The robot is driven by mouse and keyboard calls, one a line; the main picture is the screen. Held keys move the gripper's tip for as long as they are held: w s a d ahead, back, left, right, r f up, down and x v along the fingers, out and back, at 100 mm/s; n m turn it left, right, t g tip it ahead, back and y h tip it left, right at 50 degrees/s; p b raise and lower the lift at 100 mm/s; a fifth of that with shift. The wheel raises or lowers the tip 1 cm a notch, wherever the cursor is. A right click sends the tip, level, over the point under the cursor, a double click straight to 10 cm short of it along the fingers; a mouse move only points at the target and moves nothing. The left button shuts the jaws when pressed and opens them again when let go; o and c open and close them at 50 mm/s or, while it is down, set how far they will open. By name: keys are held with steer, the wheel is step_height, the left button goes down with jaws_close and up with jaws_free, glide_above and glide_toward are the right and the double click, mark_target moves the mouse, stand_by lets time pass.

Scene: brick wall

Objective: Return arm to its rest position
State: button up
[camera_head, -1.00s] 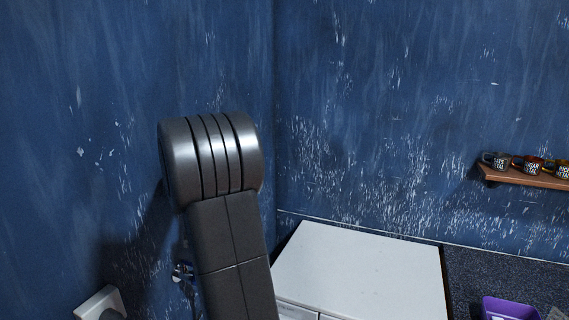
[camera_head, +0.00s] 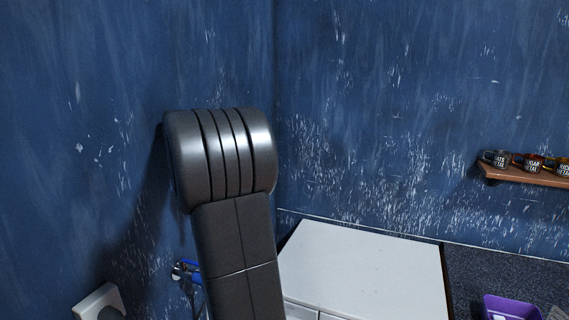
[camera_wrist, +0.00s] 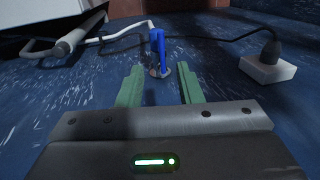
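In the wrist view my gripper (camera_wrist: 158,82) is open, its two green fingers apart with nothing held between them. Just beyond the fingertips a blue handle (camera_wrist: 158,48) stands on a round metal fitting on the blue wall. The handle lines up with the gap between the fingers and looks apart from them. In the head view my dark grey arm stands upright at centre left. The blue handle (camera_head: 192,270) shows partly beside its lower link. My gripper is not visible in the head view.
A white wall socket (camera_head: 98,302) with a plug is at lower left; it also shows in the wrist view (camera_wrist: 266,70). A white cabinet top (camera_head: 365,265) fills the corner. A purple container (camera_head: 510,308) and a shelf (camera_head: 535,178) with several mugs are right.

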steer(key=f, duration=0.4)
steer(key=s+f, duration=0.1)
steer(key=f, duration=0.3)
steer(key=s+a+f, duration=0.1)
steer(key=f, duration=0.3)
steer(key=shift+s+f+p, duration=0.25)
steer(key=shift+f+p, duration=0.1)
steer(key=shift+p, duration=0.05)
steer(key=shift+s+a+r+m+b, duration=0.1)
steer(key=shift+s+a+m+b, duration=0.2)
steer(key=shift+m, duration=0.5)
steer(key=shift+s+d, duration=0.1)
steer(key=shift+d, duration=0.05)
